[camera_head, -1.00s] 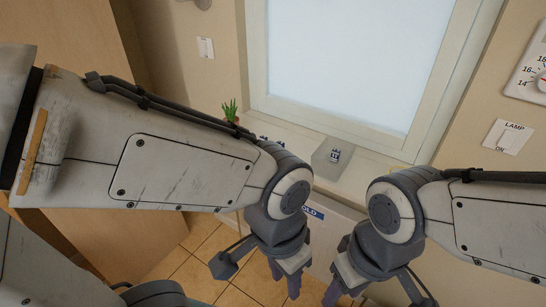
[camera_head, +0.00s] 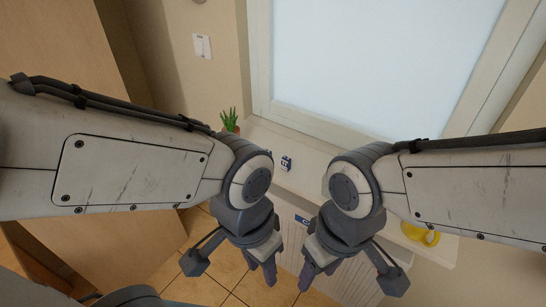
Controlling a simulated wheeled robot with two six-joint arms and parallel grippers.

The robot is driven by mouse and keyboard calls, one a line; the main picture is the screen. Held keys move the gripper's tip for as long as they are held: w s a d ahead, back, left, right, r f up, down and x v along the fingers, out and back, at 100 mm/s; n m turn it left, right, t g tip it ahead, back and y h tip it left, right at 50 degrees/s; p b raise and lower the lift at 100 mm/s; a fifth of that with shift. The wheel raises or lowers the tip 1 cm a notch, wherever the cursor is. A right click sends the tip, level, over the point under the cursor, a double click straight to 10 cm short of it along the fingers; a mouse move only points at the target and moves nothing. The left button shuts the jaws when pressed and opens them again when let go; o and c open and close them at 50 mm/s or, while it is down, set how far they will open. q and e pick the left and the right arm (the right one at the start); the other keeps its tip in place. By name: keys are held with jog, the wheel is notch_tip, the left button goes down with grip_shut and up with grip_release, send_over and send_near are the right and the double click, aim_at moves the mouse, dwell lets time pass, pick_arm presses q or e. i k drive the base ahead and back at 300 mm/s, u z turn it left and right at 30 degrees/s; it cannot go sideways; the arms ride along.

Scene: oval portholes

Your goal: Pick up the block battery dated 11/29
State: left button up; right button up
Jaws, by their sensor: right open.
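A small block with a dark blue and white face (camera_head: 286,162) stands on the windowsill, just right of my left arm's wrist. Its print is too small to read, so I cannot tell its date. My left gripper (camera_head: 263,276) points down in front of the sill, below the block and apart from it. Its fingertips are small and partly hidden by the wrist, so I cannot tell its opening. My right gripper (camera_head: 311,279) is open and also points down, close beside the left one. It seems to hold nothing.
The windowsill (camera_head: 302,181) runs below a large pale window (camera_head: 365,60). A potted green plant (camera_head: 230,120) stands at its left end. A yellow object (camera_head: 420,234) lies at the right, partly behind my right arm. A white ribbed radiator (camera_head: 292,238) is below.

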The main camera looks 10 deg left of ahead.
aim_at(286, 162)
jog(key=u, duration=0.5)
jog(key=k, duration=0.5)
jog(key=u, duration=0.85)
jog(key=i, duration=0.85)
jog(key=z, duration=0.9)
jog(key=i, duration=0.25)
jog(key=z, duration=0.25)
